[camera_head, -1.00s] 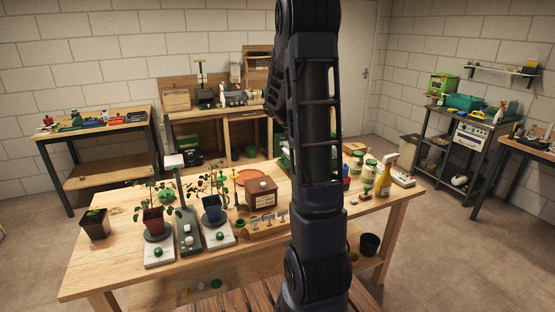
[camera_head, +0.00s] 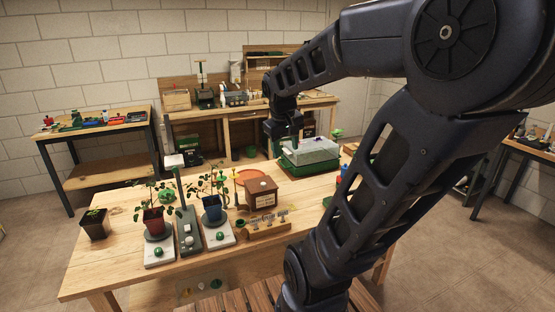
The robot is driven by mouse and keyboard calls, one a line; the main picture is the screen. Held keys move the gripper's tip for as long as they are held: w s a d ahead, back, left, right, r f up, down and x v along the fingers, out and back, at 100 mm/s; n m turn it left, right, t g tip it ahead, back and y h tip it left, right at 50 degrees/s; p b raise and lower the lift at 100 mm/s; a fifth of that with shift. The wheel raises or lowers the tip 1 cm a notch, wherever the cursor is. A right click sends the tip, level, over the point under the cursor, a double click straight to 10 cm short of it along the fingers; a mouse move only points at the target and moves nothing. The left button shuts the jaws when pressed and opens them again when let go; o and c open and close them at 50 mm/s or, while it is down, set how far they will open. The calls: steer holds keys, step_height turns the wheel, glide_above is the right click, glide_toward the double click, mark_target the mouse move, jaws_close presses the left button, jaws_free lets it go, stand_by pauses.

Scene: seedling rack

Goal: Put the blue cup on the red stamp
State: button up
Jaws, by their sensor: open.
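A small blue object (camera_head: 344,171), perhaps the blue cup, shows at the right part of the bench, partly hidden by my arm. I cannot make out its shape. I cannot pick out the red stamp; my arm hides much of the bench's right side. My gripper (camera_head: 284,146) points down near the left end of a green tray with a clear lid (camera_head: 310,150), at the back of the bench. It is small and dark here, with its jaws open, and I see nothing held in it.
On the wooden bench (camera_head: 110,265) stand a dark pot (camera_head: 95,224), a red pot (camera_head: 153,221) and a blue pot (camera_head: 212,208) with plants, a brown box (camera_head: 262,193) and a wooden label holder (camera_head: 262,230). The bench's front left is clear.

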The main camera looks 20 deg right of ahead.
steer(key=s+a+m+t+y, duration=0.1)
steer(key=s+a+t+y, duration=0.1)
steer(key=s+a, duration=0.3)
steer(key=shift+s+a+m, duration=0.3)
steer(key=shift+s, duration=0.8)
